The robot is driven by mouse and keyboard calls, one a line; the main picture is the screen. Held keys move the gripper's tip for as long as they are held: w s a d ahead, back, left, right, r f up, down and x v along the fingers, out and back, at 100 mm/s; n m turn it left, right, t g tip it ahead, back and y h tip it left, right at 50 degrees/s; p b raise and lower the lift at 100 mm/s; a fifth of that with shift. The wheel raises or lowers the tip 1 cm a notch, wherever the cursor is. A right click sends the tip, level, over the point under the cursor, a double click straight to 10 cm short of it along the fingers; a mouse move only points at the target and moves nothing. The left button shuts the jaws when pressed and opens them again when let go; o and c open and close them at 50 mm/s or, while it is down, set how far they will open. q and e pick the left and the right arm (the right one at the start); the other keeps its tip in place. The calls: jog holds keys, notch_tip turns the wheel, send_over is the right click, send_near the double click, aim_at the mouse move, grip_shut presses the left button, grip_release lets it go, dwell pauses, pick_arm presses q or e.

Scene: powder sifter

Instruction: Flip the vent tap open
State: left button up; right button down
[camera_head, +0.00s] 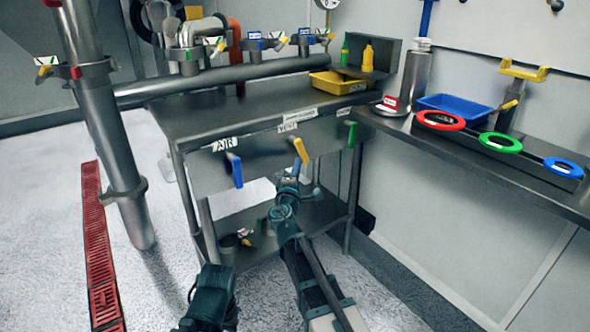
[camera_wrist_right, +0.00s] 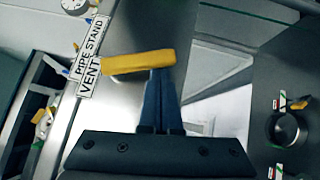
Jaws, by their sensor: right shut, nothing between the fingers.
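The vent tap is a yellow lever (camera_head: 300,150) on the front face of the steel stand, below a white label (camera_head: 288,127). In the right wrist view the yellow lever (camera_wrist_right: 132,64) lies across the picture beside the label reading VENT (camera_wrist_right: 89,78). My right gripper (camera_head: 294,170) is just below the lever in the head view. In the wrist view its shut, empty fingers (camera_wrist_right: 161,72) meet the lever's edge near its free end; I cannot tell whether they touch. No fingers of my left gripper show.
A blue lever (camera_head: 236,170) under the AIR label hangs left of the vent tap, and a green lever (camera_head: 351,133) is to its right. The steel stand's top (camera_head: 210,120) carries pipes and a yellow tray (camera_head: 333,83). A bench (camera_head: 480,170) stands at the right.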

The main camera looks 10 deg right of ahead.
aim_at(306, 162)
jog(key=d+n+b, duration=0.1)
jog(key=w+d+f+t+b, duration=0.1)
jog(key=shift+d+n+t+b, duration=0.2)
jog(key=shift+n+t+b, duration=0.1)
jog(key=shift+n+b, duration=0.1)
jog(key=shift+d+r+n, duration=0.2)
jog(key=shift+n, duration=0.1)
pick_arm(q)
jog(key=shift+w+d+f+p, duration=0.25)
jog(key=shift+d+f+p, duration=0.3)
jog(key=shift+p, duration=0.9)
pick_arm(e)
jog(key=shift+w+d+r, duration=0.25)
jog(key=shift+d+r, duration=0.3)
jog(key=shift+d, duration=0.1)
jog(key=shift+w+d+r, duration=0.2)
jog(key=shift+d+r, duration=0.35)
jog(key=shift+d, duration=0.05)
jog(key=shift+w+d+r, duration=0.25)
jog(key=shift+d+r, duration=0.3)
jog(key=shift+d, duration=0.1)
pick_arm(q)
jog(key=shift+d+r, duration=0.15)
jog(key=shift+r, duration=0.05)
pick_arm(e)
jog(key=shift+d+r, duration=0.1)
pick_arm(q)
jog(key=shift+f, duration=0.15)
